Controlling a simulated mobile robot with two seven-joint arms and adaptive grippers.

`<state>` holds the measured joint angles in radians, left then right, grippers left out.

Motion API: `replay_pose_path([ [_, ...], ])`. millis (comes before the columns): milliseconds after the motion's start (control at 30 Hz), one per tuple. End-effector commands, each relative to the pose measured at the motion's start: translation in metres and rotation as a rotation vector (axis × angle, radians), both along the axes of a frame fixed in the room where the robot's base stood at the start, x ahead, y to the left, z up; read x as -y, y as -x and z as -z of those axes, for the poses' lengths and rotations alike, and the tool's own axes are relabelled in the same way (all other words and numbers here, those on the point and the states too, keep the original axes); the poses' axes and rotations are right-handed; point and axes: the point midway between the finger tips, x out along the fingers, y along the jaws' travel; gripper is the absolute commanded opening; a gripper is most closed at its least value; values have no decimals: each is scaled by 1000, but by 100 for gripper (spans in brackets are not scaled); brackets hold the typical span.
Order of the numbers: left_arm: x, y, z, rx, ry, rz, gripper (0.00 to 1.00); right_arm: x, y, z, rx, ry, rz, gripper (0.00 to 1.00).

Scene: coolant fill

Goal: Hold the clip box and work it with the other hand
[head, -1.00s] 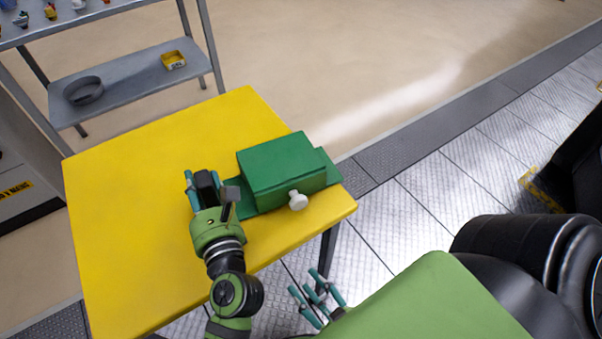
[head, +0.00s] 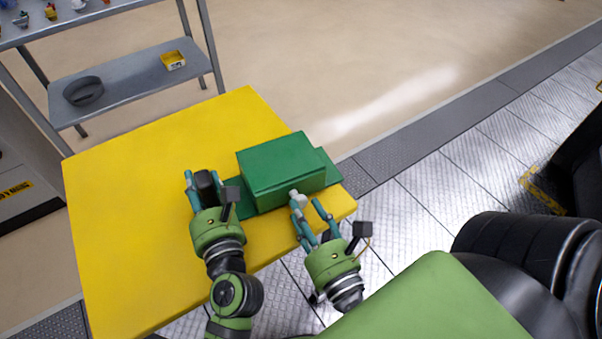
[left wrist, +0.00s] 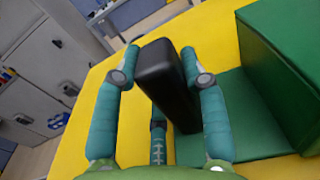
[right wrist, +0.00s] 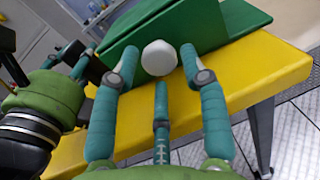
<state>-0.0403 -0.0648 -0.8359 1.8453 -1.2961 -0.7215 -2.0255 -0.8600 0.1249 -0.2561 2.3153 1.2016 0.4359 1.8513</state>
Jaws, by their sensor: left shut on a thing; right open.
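The green clip box (head: 280,166) sits on its green base plate on the yellow table. A white knob (right wrist: 159,58) shows on its near face. A black block-like handle (left wrist: 163,75) stands at the left end of the base plate. My left gripper (left wrist: 161,66) is shut on this black handle, with fingers on both sides. My right gripper (right wrist: 157,68) is open at the box's front, its fingers on either side of the white knob. In the head view the right fingers partly cover the knob; I cannot tell whether they touch it.
The yellow table (head: 130,220) is bare left of the box. A grey shelf (head: 130,78) behind it holds a dark ring (head: 83,91) and a small yellow box (head: 173,60). Tiled floor lies to the right.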

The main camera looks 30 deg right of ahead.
Motion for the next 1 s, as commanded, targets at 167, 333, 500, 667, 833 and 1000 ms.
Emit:
replay_pose_path([
  [167, 0, 1, 4, -7, -2, 0, 0, 2, -17, 0, 0, -1, 1, 44],
  [333, 0, 0, 4, -7, -2, 0, 0, 3, -20, 1, -1, 1, -2, 44],
  [500, 0, 0, 4, -7, -2, 0, 0, 3, -20, 1, -1, 1, -2, 44],
  [667, 0, 0, 4, -7, -2, 0, 0, 3, -20, 1, -1, 1, -2, 0],
  [833, 0, 0, 4, -7, -2, 0, 0, 2, -20, 1, -2, 2, -2, 0],
  [1000, 0, 0, 3, -7, -2, 0, 0, 0, -3, 4, -11, 7, -6, 0],
])
